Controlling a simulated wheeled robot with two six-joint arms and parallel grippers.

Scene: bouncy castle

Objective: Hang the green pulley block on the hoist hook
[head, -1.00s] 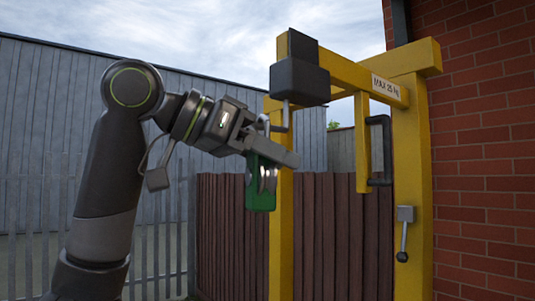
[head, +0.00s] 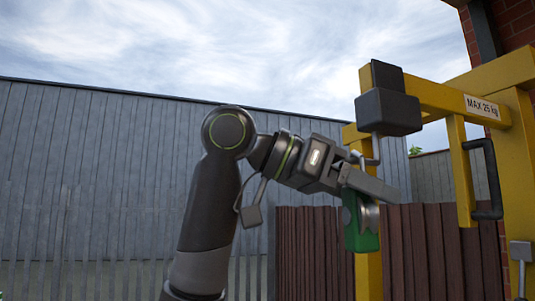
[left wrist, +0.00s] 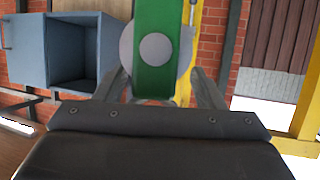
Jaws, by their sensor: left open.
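The green pulley block (head: 367,238) hangs upright just below the hoist hook (head: 375,153), a grey bent rod under the dark hoist body (head: 388,112). My left gripper (head: 372,186) is at the block's upper part, its jaws open on either side of it. In the left wrist view the block (left wrist: 158,60), with its pale round wheel, lies between the two fingers of the gripper (left wrist: 160,88). The fingers hide the block's top in the head view, so I cannot tell if it sits on the hook. My right gripper is not in view.
A yellow frame (head: 440,97) marked MAX 25 kg carries the hoist, with a post close behind the block. A dark handle (head: 490,180) is to the right. A brown fence (head: 315,250) stands behind. The left wrist view shows a blue cabinet (left wrist: 28,50).

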